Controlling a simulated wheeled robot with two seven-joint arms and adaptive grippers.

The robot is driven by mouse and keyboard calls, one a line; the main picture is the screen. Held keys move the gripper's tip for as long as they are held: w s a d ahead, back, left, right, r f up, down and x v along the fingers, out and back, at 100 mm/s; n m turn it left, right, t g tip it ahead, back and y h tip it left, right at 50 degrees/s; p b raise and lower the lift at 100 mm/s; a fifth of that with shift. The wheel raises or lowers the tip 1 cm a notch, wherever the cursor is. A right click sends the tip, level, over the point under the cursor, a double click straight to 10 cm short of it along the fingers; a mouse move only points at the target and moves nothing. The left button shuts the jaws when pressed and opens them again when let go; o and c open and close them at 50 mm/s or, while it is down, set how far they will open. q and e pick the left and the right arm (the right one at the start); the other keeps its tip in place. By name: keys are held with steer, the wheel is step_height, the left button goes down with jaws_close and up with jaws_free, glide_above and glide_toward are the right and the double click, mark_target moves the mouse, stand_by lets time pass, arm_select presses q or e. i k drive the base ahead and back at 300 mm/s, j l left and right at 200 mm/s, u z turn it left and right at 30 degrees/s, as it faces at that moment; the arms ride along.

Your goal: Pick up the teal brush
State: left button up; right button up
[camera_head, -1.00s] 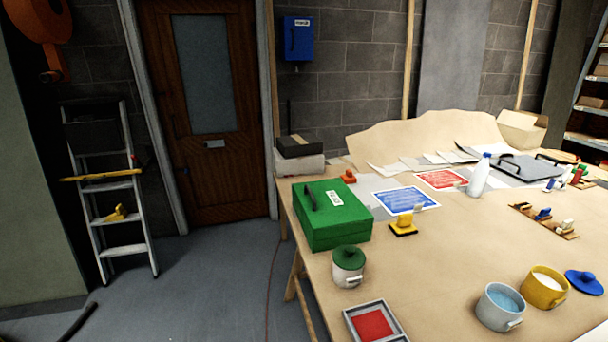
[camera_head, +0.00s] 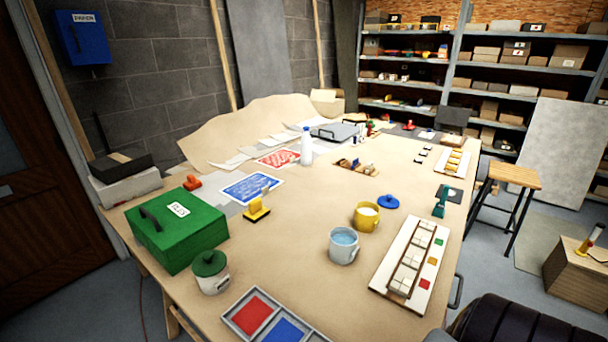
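A small teal item (camera_head: 440,203), which looks like the teal brush, stands near the right edge of the table (camera_head: 300,233). It is too small to make out its bristles. It is to the right of the blue lid (camera_head: 389,202) and beyond the white panel with tiles (camera_head: 382,278). Nothing touches it from above.
A yellow pot (camera_head: 367,216) and a grey-white pot with blue contents (camera_head: 344,246) stand mid-table. A green box (camera_head: 178,230) and a green-lidded pot (camera_head: 210,272) are at left. A wooden stool (camera_head: 515,177) stands beyond the table's right edge.

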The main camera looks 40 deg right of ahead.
mark_target(446, 187)
steer(key=j+z, duration=0.1)
steer(key=z, duration=0.3)
steer(key=j+z, duration=0.1)
steer(key=z, duration=0.35)
steer(key=k+z, duration=0.1)
steer(key=z, duration=0.3)
steer(key=k+j+z, duration=0.1)
steer(key=z, duration=0.75)
steer(key=i+z, duration=0.2)
steer(key=i, duration=0.1)
